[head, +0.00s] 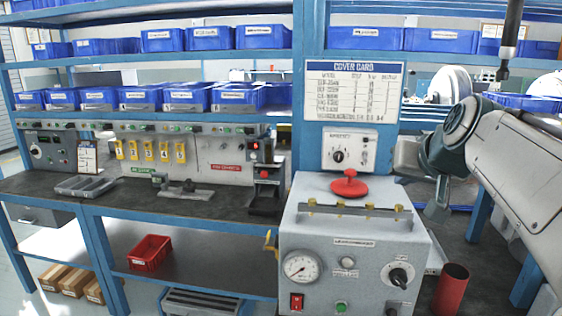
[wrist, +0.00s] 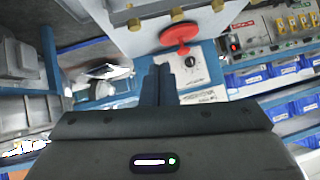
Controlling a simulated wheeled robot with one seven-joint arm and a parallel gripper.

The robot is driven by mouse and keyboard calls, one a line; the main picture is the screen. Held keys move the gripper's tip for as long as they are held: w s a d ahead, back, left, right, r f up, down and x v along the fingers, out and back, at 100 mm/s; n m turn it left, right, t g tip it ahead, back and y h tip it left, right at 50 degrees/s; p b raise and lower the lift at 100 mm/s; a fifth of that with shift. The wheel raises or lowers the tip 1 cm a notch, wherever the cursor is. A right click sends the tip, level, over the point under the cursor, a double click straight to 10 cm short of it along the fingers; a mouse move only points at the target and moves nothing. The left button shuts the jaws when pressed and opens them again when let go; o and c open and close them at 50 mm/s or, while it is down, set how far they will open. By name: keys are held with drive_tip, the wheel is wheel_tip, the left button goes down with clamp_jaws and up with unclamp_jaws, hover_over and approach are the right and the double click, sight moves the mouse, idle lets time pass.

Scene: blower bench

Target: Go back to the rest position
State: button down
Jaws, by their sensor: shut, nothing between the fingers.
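My gripper (wrist: 158,85) is shut and empty in the wrist view, its two fingers together. In the head view my arm comes in from the right, and the gripper (head: 436,212) hangs at its end, right of the grey machine (head: 355,230). The machine has a red round knob (head: 349,184) on top, a gauge, a red switch and a black dial on its front. The knob also shows in the wrist view (wrist: 180,36), above and right of the fingertips and apart from them.
A red cylinder (head: 451,288) stands right of the machine. Behind is a control box (head: 349,150) under the cover card sign (head: 352,92). Blue bins (head: 186,97) line the shelves. A red bin (head: 149,253) sits on the lower shelf. Blue posts (head: 308,80) frame the bench.

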drive_tip(key=s+a+f+n+g+p, duration=0.1)
drive_tip(key=s+a+f+g+p, duration=0.2)
drive_tip(key=s+f, duration=0.4)
drive_tip(key=s+a+f+n+g+p, duration=0.1)
drive_tip(key=s+a+f+g+p, duration=0.3)
drive_tip(key=s+f+p, duration=0.3)
drive_tip(key=s+f, duration=0.1)
drive_tip(key=s, duration=0.2)
drive_tip(key=shift+s+a, duration=0.25)
drive_tip(key=shift+a, duration=0.15)
